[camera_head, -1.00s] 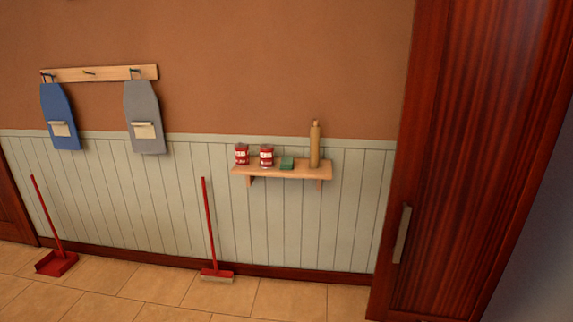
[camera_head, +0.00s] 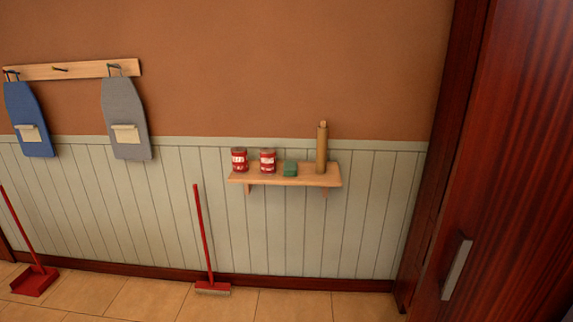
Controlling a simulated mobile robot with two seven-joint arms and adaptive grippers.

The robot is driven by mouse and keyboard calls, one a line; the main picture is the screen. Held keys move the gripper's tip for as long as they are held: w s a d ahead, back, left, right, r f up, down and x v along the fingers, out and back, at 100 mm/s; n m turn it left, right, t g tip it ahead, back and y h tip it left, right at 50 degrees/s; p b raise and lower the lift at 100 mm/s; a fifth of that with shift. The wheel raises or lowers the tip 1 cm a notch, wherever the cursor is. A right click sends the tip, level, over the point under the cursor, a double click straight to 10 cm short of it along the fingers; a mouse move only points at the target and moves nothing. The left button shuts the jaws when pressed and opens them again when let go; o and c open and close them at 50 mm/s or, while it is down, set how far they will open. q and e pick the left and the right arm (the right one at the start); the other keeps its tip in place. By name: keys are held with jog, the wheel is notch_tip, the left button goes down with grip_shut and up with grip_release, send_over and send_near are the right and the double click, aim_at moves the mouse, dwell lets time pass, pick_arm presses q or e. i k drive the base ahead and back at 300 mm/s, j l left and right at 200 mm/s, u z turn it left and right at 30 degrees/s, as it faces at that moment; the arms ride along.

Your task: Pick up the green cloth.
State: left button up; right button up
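A small folded green cloth (camera_head: 290,168) lies on a wooden wall shelf (camera_head: 253,179) in the head view, a little right of the middle. It sits between a red can on its left and a rolling pin on its right. Neither of my grippers shows in this view.
Two red cans (camera_head: 239,160) and an upright rolling pin (camera_head: 322,148) share the shelf. A red broom (camera_head: 204,240) leans on the wall below left, with a red dustpan (camera_head: 35,281) further left. Aprons hang from a rack (camera_head: 85,69). A dark wooden door (camera_head: 500,170) stands at right. The visible tiled floor (camera_head: 300,305) below the shelf is clear.

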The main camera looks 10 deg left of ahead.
aim_at(290, 167)
jog(key=i+j, duration=0.25)
jog(key=i+j+z, duration=0.1)
jog(key=j, duration=0.35)
jog(key=i+j, duration=0.55)
jog(key=j, duration=0.2)
jog(key=i+j+z, duration=0.1)
jog(key=j, duration=0.3)
jog(key=i, duration=0.1)
